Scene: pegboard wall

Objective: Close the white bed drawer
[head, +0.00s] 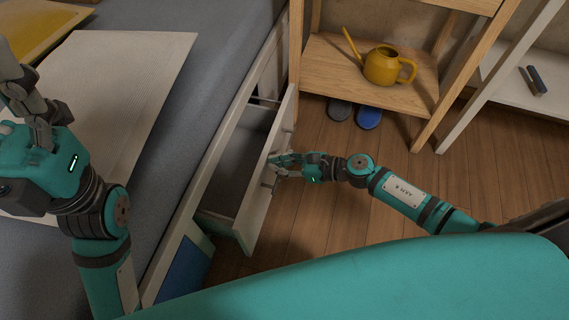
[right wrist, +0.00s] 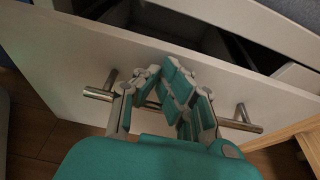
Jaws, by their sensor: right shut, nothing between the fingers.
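The white bed drawer (head: 258,203) is pulled out from under the bed, with its hollow inside showing in the head view. In the right wrist view its white front panel (right wrist: 60,62) crosses the picture, with the dark inside beyond it. A metal bar handle (right wrist: 240,124) is on the panel; its middle is hidden behind my fingers. My right gripper (head: 277,161) is shut and empty, at the outer face of the front by the handle; it also shows in the right wrist view (right wrist: 172,88). I cannot tell whether it touches. My left gripper (head: 38,112) is above the bed; its fingers are unclear.
Past the drawer stands a wooden shelf (head: 330,75) with a yellow watering can (head: 383,66). Blue slippers (head: 369,117) lie below it. A white shelf (head: 505,88) is at right. Wooden floor (head: 395,155) is clear between.

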